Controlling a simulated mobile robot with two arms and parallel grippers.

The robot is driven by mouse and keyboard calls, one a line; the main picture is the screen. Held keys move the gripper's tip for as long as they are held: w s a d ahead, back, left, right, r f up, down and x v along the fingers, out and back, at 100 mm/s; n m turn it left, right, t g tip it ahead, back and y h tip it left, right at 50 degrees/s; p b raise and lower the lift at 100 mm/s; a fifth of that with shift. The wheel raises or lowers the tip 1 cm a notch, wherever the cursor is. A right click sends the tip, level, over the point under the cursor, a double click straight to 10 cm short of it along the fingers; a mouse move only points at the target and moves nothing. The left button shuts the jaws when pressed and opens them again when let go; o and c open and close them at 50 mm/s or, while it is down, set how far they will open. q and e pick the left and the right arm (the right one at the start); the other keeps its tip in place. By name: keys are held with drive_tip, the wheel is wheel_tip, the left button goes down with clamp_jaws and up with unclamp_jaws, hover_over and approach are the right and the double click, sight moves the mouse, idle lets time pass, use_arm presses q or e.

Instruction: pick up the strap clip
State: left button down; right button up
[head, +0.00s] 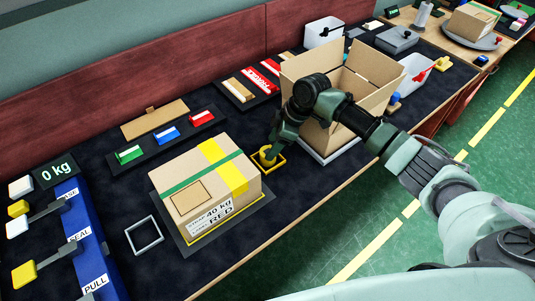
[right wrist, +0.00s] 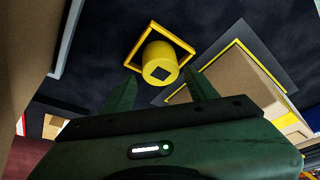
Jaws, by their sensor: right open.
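The strap clip appears to be the yellow round piece (head: 264,160) standing in a small yellow square frame (head: 281,165) on the dark table, between the closed carton and the open carton. In the right wrist view the yellow piece (right wrist: 155,62) is a short cylinder with a dark square on its end, inside the yellow frame (right wrist: 186,46). My right gripper (head: 271,147) is just above it and partly hides it in the head view. In the right wrist view its two fingers (right wrist: 162,88) are apart, with the yellow piece ahead of the gap between them. My left gripper is not in view.
A closed carton (head: 183,198) with green and yellow straps stands left of the clip. An open carton (head: 323,134) stands close on the right, under my right arm. A tray of green, blue and red blocks (head: 150,149) lies behind. A blue lever panel (head: 80,225) is far left.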

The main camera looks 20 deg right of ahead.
drive_tip(key=x, duration=0.3)
drive_tip(key=shift+a+f, duration=0.15)
drive_tip(key=shift+f, duration=0.45)
drive_tip(key=c, duration=1.2)
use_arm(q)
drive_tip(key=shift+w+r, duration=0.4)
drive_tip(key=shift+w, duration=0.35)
